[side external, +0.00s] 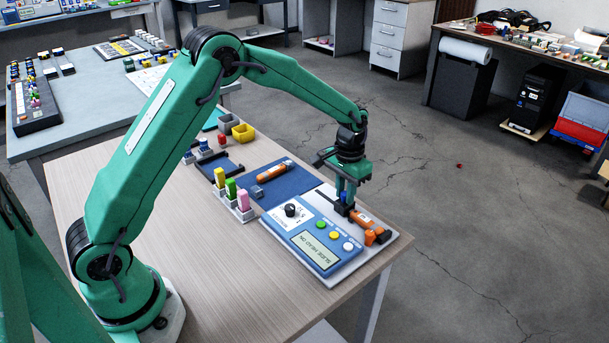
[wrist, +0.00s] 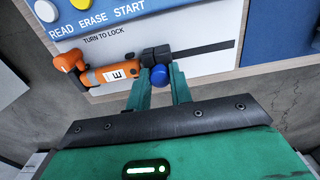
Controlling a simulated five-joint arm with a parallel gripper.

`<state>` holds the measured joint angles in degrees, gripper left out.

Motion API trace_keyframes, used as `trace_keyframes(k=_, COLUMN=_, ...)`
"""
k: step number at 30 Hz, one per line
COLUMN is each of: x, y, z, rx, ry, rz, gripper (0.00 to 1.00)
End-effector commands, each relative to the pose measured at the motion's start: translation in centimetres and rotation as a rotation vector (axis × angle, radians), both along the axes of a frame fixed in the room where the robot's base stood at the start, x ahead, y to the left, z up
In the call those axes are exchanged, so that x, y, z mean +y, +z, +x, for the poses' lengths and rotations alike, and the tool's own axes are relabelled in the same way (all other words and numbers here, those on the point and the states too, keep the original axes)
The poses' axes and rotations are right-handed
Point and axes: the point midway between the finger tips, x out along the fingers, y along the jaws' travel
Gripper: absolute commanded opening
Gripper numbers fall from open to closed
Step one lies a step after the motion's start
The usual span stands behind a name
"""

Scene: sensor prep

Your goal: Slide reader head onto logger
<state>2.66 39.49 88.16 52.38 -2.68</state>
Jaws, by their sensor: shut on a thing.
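The logger (side external: 363,217) is an orange cylinder with a white label, lying in the reader station (side external: 285,262). It also shows in the wrist view (wrist: 112,73), left of the black reader head (wrist: 157,56). The head carries a blue knob (wrist: 159,75) and sits at the logger's end; whether it is around that end or just against it I cannot tell. A dark slot (wrist: 210,48) runs right from the head. My gripper (wrist: 159,82) is shut on the blue knob, one green finger on each side. In the side view my gripper (side external: 346,197) points down and partly hides the head.
An orange lock piece (side external: 377,236) stands at the logger's far end. The station's display reads "SLIDE HEAD ON". Another orange cylinder (side external: 274,170) lies on a blue mat (side external: 286,183). A rack (side external: 231,199) holds yellow, green and pink pieces. The wooden table's (side external: 205,262) near part is bare.

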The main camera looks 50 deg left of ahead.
Motion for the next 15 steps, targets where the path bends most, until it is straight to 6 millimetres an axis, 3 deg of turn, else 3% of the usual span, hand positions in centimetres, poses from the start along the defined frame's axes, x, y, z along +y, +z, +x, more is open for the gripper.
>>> trace_keyframes(k=15, x=-0.57, y=0.07, z=0.09, rx=-0.003, ry=-0.001, rz=0.0, gripper=0.09)
